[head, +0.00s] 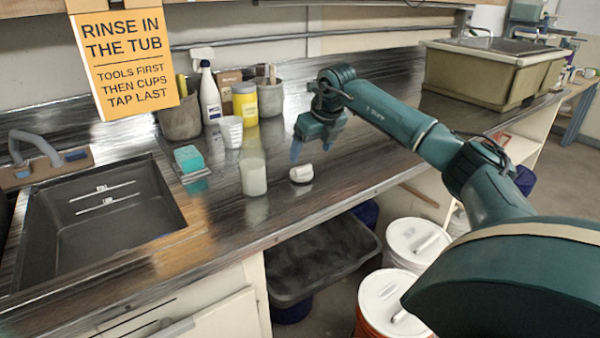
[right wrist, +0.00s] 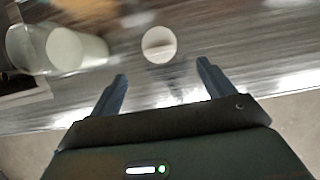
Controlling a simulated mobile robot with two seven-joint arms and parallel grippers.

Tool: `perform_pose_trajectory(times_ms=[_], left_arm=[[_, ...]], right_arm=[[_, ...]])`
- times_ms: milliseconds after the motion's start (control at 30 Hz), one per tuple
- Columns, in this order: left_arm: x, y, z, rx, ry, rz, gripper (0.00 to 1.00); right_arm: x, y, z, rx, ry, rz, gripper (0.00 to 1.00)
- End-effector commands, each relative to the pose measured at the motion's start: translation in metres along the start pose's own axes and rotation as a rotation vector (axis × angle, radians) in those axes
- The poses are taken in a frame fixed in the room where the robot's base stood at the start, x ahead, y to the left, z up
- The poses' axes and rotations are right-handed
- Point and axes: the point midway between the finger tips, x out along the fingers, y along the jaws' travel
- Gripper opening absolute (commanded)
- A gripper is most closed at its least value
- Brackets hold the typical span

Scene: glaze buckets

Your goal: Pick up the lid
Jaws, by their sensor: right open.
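A small round white lid (head: 301,173) lies on the dark counter near its front edge, just right of a translucent jar (head: 253,177) with whitish contents. In the right wrist view the lid (right wrist: 159,44) lies beyond the fingertips, roughly centred between them, with the jar (right wrist: 75,48) to its left. My right gripper (head: 314,148) is open and empty, above the counter and a little behind the lid in the head view. Its fingers also show spread in the right wrist view (right wrist: 162,72), apart from the lid. My left gripper is not in view.
A dark sink (head: 105,215) is set into the counter at left. A teal sponge (head: 188,158), white cup (head: 231,131), spray bottle (head: 209,95) and yellow jar (head: 245,103) stand behind. White-lidded buckets (head: 416,240) are below the counter. The counter right of the lid is clear.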

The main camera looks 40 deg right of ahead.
Motion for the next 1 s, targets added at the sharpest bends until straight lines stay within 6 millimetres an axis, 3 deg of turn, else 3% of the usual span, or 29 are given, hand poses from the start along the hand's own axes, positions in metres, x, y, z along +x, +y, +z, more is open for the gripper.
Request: perform_pose_trajectory(times_ms=[100,367,633,933,1000], left_arm=[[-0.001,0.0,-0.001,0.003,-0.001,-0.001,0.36],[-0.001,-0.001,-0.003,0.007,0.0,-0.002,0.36],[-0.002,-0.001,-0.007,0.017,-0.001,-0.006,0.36],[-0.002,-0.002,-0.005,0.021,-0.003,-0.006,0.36],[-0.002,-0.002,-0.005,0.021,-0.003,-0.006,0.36]], right_arm=[[0.02,0.001,0.0,0.001,0.002,0.002,0.81],[0.039,0.001,0.001,-0.001,0.001,0.002,0.81],[0.078,0.0,0.002,0.0,0.001,0.003,0.81],[0.083,-0.001,0.002,-0.001,-0.001,0.002,0.81],[0.083,-0.001,0.002,-0.001,-0.001,0.002,0.76]])
